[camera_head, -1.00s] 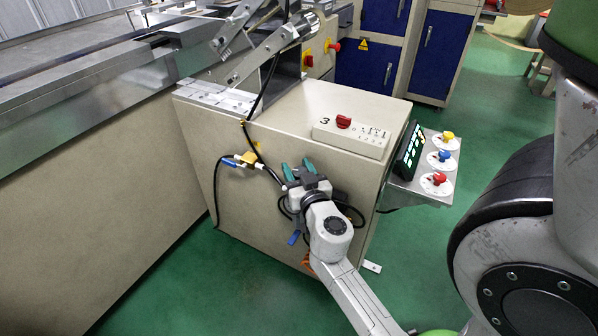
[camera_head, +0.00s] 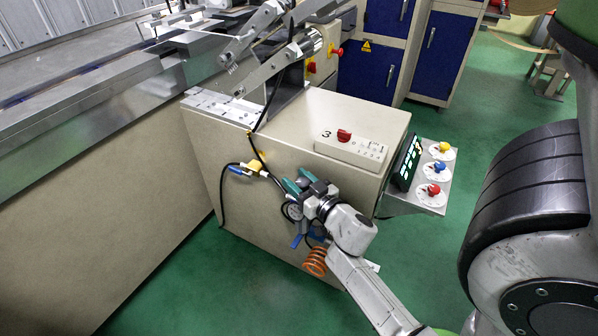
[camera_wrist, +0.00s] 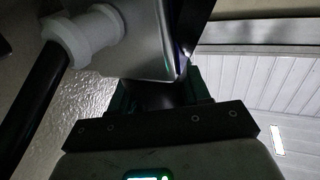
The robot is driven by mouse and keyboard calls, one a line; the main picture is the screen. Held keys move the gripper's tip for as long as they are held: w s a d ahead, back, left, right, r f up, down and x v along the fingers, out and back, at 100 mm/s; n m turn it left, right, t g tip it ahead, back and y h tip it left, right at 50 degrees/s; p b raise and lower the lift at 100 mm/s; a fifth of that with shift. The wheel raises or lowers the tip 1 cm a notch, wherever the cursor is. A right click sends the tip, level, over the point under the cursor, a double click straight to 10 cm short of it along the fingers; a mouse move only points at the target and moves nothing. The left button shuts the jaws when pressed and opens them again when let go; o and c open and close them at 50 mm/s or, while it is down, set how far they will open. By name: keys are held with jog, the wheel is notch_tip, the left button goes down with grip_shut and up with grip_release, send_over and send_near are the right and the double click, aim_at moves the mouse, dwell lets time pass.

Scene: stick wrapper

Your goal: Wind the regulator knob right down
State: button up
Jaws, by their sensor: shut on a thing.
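The regulator is mounted on the side of the cream cabinet. Its silver body (camera_wrist: 125,42) fills the upper middle of the wrist view. A dark knob (camera_wrist: 155,95) sits against that body, between the dark green fingers of my gripper (camera_wrist: 160,92), which is shut on it. In the head view my gripper (camera_head: 298,185) shows teal fingertips close to the cabinet side. A round gauge (camera_head: 295,211) shows just beside the gripper. The knob is hidden in the head view by my gripper and wrist. Any markings on the knob are too dark to read.
A white fitting with a black hose (camera_wrist: 32,105) lies left of the regulator body. An orange coiled hose (camera_head: 316,261) hangs below my wrist. Green floor is clear in front.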

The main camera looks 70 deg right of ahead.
jog(key=y+p, duration=0.1)
jog(key=n+t+y+p, duration=0.1)
jog(key=shift+w+a+r+p, duration=0.15)
jog(key=shift+p, duration=0.25)
jog(key=shift+n+y+p, duration=0.3)
jog(key=shift+n+p, duration=0.1)
jog(key=shift+p, duration=0.15)
jog(key=shift+f+t+p, duration=0.25)
jog(key=shift+t+p, duration=0.05)
jog(key=o, duration=1)
jog(key=shift+c, duration=0.2)
jog(key=v, duration=1.1)
